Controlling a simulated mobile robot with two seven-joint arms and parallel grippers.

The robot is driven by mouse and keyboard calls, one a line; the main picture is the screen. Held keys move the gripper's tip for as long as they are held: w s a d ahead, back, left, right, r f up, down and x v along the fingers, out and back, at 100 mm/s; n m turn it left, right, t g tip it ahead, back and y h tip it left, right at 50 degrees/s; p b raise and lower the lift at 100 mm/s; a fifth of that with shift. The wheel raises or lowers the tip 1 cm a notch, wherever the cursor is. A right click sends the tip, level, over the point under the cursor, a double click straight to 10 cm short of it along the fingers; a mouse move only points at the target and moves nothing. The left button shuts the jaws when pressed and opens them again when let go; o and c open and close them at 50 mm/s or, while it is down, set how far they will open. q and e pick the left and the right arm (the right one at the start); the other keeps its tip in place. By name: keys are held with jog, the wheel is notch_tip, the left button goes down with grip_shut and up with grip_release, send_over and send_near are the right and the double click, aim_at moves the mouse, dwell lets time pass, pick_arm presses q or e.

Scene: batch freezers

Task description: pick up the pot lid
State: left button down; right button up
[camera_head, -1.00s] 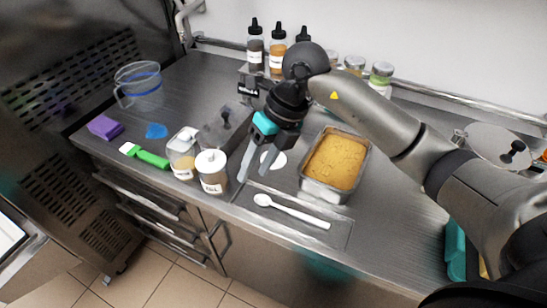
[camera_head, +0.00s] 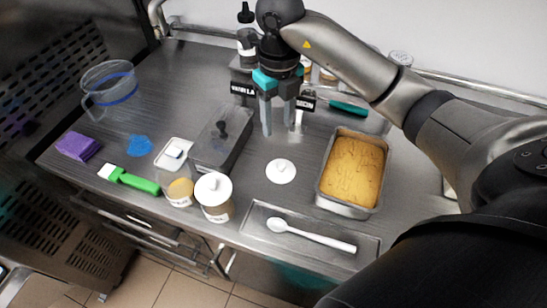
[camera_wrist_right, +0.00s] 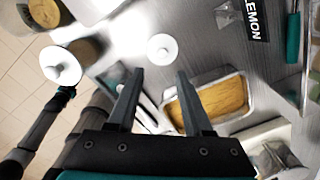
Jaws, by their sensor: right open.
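The round white pot lid (camera_head: 280,170) with a small knob lies flat on the steel counter, left of the metal pan. It also shows in the right wrist view (camera_wrist_right: 162,47). My right gripper (camera_head: 278,129) points down with its jaws apart and empty. In the head view it hangs behind the lid, apart from it. In the right wrist view the lid shows beyond the gap between the fingertips (camera_wrist_right: 160,75). A dark arm part with teal shows at that view's lower left; I cannot make out a left jaw state.
The pan (camera_head: 342,208) holds a yellow filling. A white spoon (camera_head: 310,235) lies in front. A white-lidded jar (camera_head: 214,198), an open-looking container (camera_head: 180,192) and a grey box (camera_head: 217,145) stand left. Flavour signs and bottles line the back.

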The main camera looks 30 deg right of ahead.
notch_tip(320, 180, down, 4)
jog(key=s, duration=0.1)
send_over(281, 164)
jog(key=f, duration=0.4)
jog(key=shift+a+b, duration=0.3)
jog(key=shift+f, duration=0.5)
jog(key=f, duration=0.4)
jog(key=shift+s+d+f, duration=0.1)
jog(key=shift+d+f, duration=0.1)
jog(key=shift+d, duration=0.1)
jog(key=shift+f, duration=0.3)
pick_arm(q)
jog(key=shift+s+f, duration=0.3)
jog(key=shift+s, duration=0.35)
jog(key=shift+s+f, duration=0.25)
jog(key=shift+s, duration=0.35)
jog(key=shift+s, duration=0.15)
pick_arm(e)
grip_shut()
